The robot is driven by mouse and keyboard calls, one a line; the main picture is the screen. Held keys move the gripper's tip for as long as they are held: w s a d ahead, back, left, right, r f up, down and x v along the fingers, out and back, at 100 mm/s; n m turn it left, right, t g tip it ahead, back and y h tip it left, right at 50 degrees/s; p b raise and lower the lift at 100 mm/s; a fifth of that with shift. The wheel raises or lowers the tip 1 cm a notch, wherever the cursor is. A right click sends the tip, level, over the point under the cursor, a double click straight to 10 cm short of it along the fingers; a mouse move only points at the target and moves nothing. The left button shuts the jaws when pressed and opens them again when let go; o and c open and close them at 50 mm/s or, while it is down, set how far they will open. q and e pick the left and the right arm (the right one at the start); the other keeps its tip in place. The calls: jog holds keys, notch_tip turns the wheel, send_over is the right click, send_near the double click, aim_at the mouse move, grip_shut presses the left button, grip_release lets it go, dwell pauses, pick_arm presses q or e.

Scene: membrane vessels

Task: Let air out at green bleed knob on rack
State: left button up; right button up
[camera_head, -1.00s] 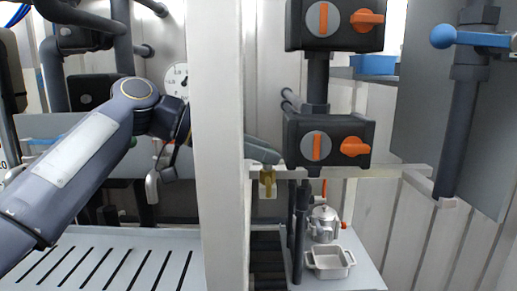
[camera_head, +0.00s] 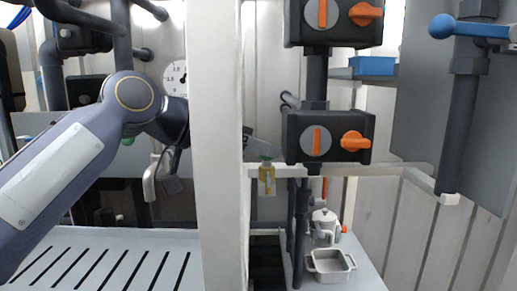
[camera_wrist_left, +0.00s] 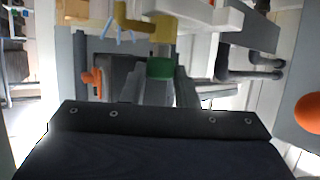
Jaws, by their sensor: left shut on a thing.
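The green bleed knob (camera_head: 265,159) sits on top of a small brass valve (camera_head: 267,181) on the white rack rail, just right of the tall white post. In the left wrist view the green knob (camera_wrist_left: 160,68) lies between the two grey fingers of my left gripper (camera_wrist_left: 160,82), with the brass body (camera_wrist_left: 163,30) beyond it. My left gripper is shut on the knob. In the head view the white post hides part of my left forearm and wrist, and only the front of the gripper (camera_head: 262,146) shows. My right gripper is not in view.
The tall white post (camera_head: 216,150) stands close to my left arm. Black valve boxes with orange handles (camera_head: 328,136) are to the right of the knob. A metal pot (camera_head: 324,222) and a grey tray (camera_head: 331,263) stand below. A blue-handled lever (camera_head: 442,31) is at upper right.

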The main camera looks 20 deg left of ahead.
pick_arm(q)
jog(key=o, duration=1)
jog(key=shift+w+a+g, duration=0.1)
jog(key=shift+g, duration=0.2)
